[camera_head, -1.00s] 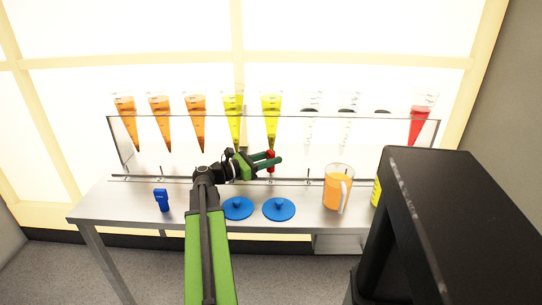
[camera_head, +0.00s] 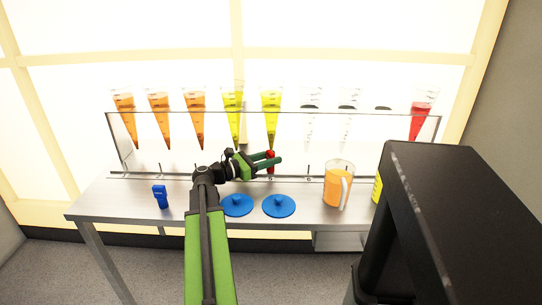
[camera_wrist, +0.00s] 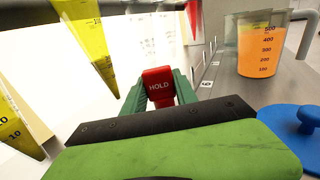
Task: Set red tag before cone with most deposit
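My gripper (camera_head: 275,160) reaches over the back of the bench, below the second yellow cone (camera_head: 271,118). Its green fingers are shut on the red tag (camera_head: 270,158), which reads HOLD in the wrist view (camera_wrist: 159,87) and stands upright between them. A row of cones hangs in the rack: three orange ones (camera_head: 160,120) at left, another yellow one (camera_head: 233,115), several clear ones (camera_head: 310,115), and a red one (camera_head: 420,115) at far right. In the wrist view a yellow cone (camera_wrist: 90,45) points down left of the tag.
Two blue lidded discs (camera_head: 278,206) (camera_head: 237,205) lie on the steel bench (camera_head: 120,200). A jug of orange juice (camera_head: 337,185) stands at right and a blue object (camera_head: 160,196) at left. A numbered rail label (camera_wrist: 207,84) shows beside the tag.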

